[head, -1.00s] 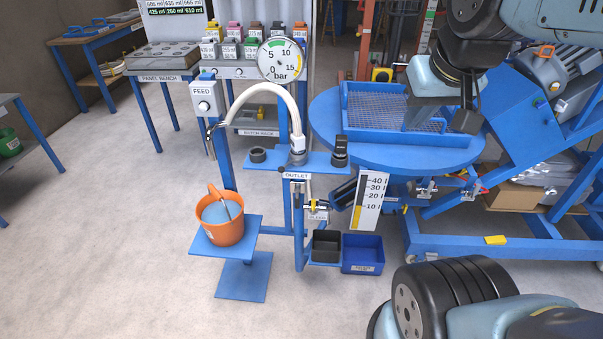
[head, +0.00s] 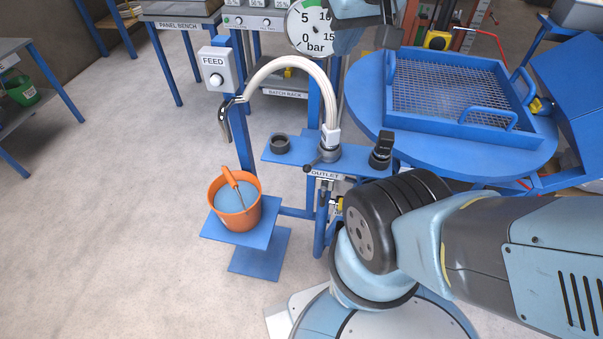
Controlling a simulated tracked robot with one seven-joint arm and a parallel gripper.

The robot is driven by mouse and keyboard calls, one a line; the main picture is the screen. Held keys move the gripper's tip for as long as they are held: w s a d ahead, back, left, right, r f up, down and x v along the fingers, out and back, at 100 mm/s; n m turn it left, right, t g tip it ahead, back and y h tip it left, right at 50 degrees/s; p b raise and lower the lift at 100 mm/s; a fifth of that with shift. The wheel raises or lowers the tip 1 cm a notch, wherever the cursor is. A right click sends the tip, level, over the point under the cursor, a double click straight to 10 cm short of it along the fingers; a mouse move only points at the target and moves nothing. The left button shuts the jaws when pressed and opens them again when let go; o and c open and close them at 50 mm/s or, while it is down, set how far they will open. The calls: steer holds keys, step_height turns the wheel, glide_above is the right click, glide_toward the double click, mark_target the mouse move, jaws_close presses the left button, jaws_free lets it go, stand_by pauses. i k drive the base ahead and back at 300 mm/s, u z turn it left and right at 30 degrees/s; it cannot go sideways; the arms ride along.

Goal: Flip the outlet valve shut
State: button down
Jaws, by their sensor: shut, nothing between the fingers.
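The outlet valve (head: 329,153) sits on the blue shelf just above the OUTLET label (head: 325,173). A short dark lever (head: 312,166) sticks out from it to the lower left. A pale curved hose (head: 298,62) rises from the valve and ends in a metal spout (head: 225,120), above and to the left of an orange bucket (head: 235,212). The bucket holds blue liquid and an orange-handled tool. My gripper (head: 388,38) is at the top edge, partly cut off, shut and empty, well above and to the right of the valve. Nothing touches the lever.
A black ring (head: 280,144) and a black fitting (head: 382,150) flank the valve on the shelf. A pressure gauge (head: 312,27) stands behind the hose. A blue mesh tray (head: 462,128) lies on the round table to the right. My arm hides the area below right. Floor at left is free.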

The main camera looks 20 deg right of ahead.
mark_target(324, 187)
steer(key=z, duration=0.15)
steer(key=k, duration=1.85)
steer(key=u, duration=0.8)
steer(key=i, duration=1)
steer(key=z, duration=0.05)
